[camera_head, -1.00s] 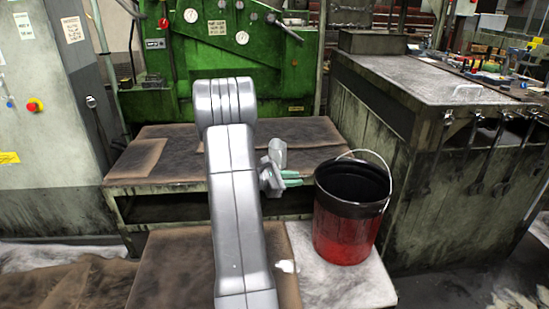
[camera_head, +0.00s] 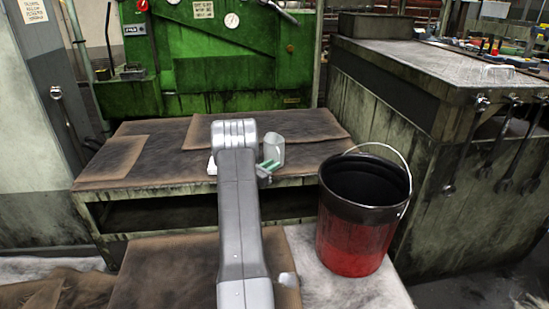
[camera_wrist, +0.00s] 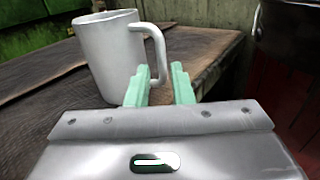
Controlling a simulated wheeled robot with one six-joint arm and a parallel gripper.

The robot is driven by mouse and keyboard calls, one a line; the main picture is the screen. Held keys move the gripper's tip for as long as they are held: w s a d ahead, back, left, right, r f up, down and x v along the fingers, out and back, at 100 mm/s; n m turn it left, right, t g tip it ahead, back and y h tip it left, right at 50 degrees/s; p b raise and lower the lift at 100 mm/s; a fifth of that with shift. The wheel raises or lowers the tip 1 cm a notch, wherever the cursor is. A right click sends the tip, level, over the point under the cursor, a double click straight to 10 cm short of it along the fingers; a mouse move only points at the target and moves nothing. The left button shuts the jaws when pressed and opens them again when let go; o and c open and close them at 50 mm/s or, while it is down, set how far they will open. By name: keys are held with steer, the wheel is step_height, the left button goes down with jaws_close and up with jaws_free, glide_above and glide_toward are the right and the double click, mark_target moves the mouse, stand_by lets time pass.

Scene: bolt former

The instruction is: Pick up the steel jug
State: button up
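The steel jug (camera_head: 274,147) is a pale grey mug-like vessel standing upright on the table before the green machine, just beyond my gripper (camera_head: 268,166). In the wrist view the jug (camera_wrist: 110,58) stands at upper left with its looped handle (camera_wrist: 160,45) facing right. My gripper (camera_wrist: 160,78) has two green fingers spread apart with a gap between them. The handle's lower part lies in line with this gap, close to the fingertips. I cannot tell whether they touch. My arm hides part of the table in the head view.
A black and red bucket (camera_head: 364,215) with a wire handle stands right of my arm on a nearer surface. A grey bench (camera_head: 440,75) with hanging wrenches is at right. The brown-topped table (camera_head: 150,155) has free room left of the jug.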

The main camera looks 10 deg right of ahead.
mark_target(275, 154)
steer(key=x, duration=0.2)
steer(key=b+x, duration=0.2)
steer(key=x, duration=0.1)
steer(key=shift+w+d+f, duration=0.15)
steer(key=shift+d+f, duration=0.15)
steer(key=shift+d, duration=0.05)
steer(key=shift+w+d, duration=0.15)
steer(key=shift+r, duration=0.15)
jaws_close()
